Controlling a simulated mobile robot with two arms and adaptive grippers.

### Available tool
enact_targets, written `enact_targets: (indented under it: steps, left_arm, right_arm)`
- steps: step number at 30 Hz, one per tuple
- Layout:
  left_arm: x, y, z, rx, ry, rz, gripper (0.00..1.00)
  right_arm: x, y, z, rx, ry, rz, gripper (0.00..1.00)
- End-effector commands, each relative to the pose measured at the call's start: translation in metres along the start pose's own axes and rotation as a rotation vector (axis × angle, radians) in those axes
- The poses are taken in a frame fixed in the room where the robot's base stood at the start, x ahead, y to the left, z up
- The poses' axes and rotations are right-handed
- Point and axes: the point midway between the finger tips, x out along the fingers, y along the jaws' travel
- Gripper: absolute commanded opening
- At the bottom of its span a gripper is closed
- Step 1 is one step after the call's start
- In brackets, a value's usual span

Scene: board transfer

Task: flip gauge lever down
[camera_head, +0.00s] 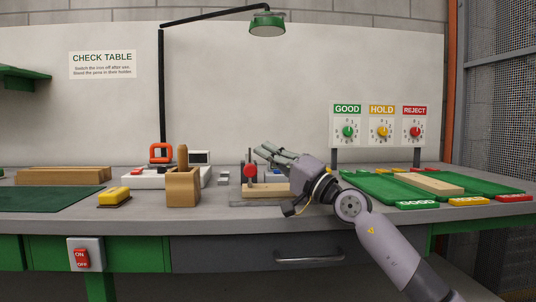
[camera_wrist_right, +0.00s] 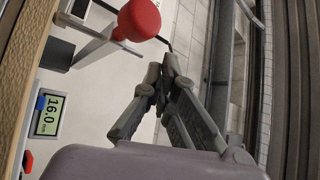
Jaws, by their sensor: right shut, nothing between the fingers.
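The gauge (camera_head: 250,184) stands on the workbench near the middle, left of my right gripper, and a red part of it shows. In the right wrist view the lever's red ball knob (camera_wrist_right: 139,19) sits on a grey arm (camera_wrist_right: 97,48). My right gripper (camera_head: 263,151) is shut and empty, with its fingertips above and close to the gauge. In the right wrist view its fingertips (camera_wrist_right: 160,70) meet just below the knob in the picture; I cannot tell whether they touch it. A digital display (camera_wrist_right: 49,115) reads 16.0. My left gripper is not in view.
A wooden board (camera_head: 266,190) lies at the gauge. A wooden holder (camera_head: 183,188) stands left of it. A yellow block (camera_head: 115,196) lies at the left.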

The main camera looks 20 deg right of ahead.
Motion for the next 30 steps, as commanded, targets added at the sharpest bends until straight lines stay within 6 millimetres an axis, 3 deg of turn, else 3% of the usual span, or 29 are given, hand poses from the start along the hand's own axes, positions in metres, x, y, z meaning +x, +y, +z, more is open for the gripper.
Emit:
enact_targets:
  steps: [17,30]
  left_arm:
    - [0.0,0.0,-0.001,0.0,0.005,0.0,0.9]
    - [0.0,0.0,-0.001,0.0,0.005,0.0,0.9]
  right_arm:
    - [-0.008,0.001,-0.001,-0.001,0.002,0.002,0.0]
    - [-0.092,0.003,0.001,0.002,0.0,0.005,0.0]
